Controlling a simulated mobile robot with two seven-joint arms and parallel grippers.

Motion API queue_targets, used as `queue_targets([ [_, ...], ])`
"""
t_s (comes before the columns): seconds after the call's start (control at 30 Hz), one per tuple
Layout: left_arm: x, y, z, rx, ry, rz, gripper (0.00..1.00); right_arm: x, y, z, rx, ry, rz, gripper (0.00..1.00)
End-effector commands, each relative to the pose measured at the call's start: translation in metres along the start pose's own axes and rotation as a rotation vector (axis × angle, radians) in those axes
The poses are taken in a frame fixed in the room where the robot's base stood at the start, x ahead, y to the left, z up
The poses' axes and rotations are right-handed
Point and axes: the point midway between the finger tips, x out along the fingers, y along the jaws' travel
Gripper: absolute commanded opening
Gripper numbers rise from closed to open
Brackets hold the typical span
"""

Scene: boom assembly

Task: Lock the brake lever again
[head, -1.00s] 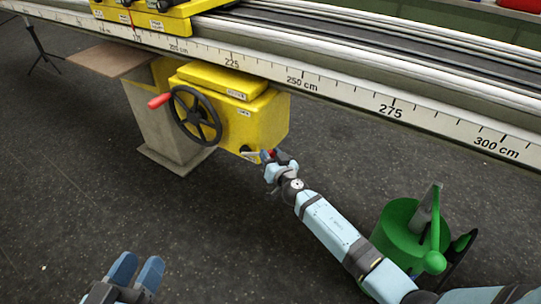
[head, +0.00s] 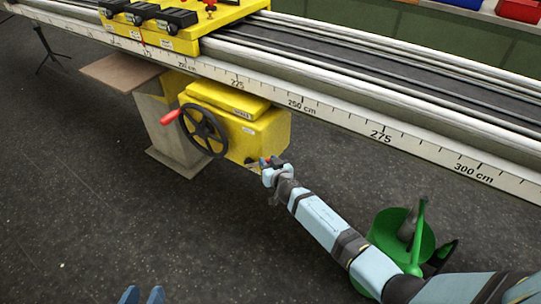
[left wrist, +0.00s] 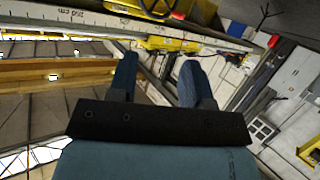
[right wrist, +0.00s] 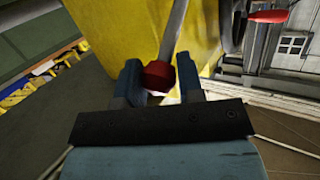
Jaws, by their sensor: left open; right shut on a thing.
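The brake lever is a thin metal rod (right wrist: 176,38) with a red knob (right wrist: 158,76), beside the lower part of the yellow brake box (head: 265,132). In the right wrist view the knob sits between the two fingers of my right gripper (right wrist: 160,84), which is shut on it. In the head view my right gripper (head: 270,166) is at the box's lower right corner and mostly hides the lever. My left gripper (head: 142,295) is open and empty at the bottom edge of the head view, and its spread fingers show in the left wrist view (left wrist: 155,85).
A black handwheel (head: 204,131) with a red handle (head: 171,117) is on the box's front. The long rail with a centimetre scale (head: 340,117) runs above. The floor at the lower left is clear.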

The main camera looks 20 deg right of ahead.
Motion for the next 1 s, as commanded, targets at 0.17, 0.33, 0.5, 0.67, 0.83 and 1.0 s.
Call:
queue_targets([
  [0.17, -0.012, -0.010, 0.011, 0.018, -0.133, -0.043, 0.45, 0.003, -0.004, -0.018, -0.040, -0.061, 0.016, 0.00],
  [0.33, -0.018, -0.014, 0.010, 0.030, -0.183, -0.062, 0.45, 0.007, -0.009, -0.025, -0.082, -0.125, 0.031, 0.00],
  [0.5, -0.021, -0.016, 0.008, 0.029, -0.211, -0.072, 0.45, 0.012, -0.013, -0.029, -0.120, -0.183, 0.044, 0.00],
  [0.67, -0.022, -0.017, 0.011, 0.027, -0.223, -0.076, 0.45, 0.014, -0.014, -0.028, -0.138, -0.209, 0.049, 0.00],
  [0.83, -0.022, -0.017, 0.013, 0.027, -0.224, -0.076, 0.45, 0.014, -0.014, -0.025, -0.140, -0.212, 0.049, 0.00],
  [1.0, -0.022, -0.017, 0.013, 0.027, -0.224, -0.076, 0.45, 0.014, -0.014, -0.025, -0.140, -0.211, 0.049, 0.39],
])
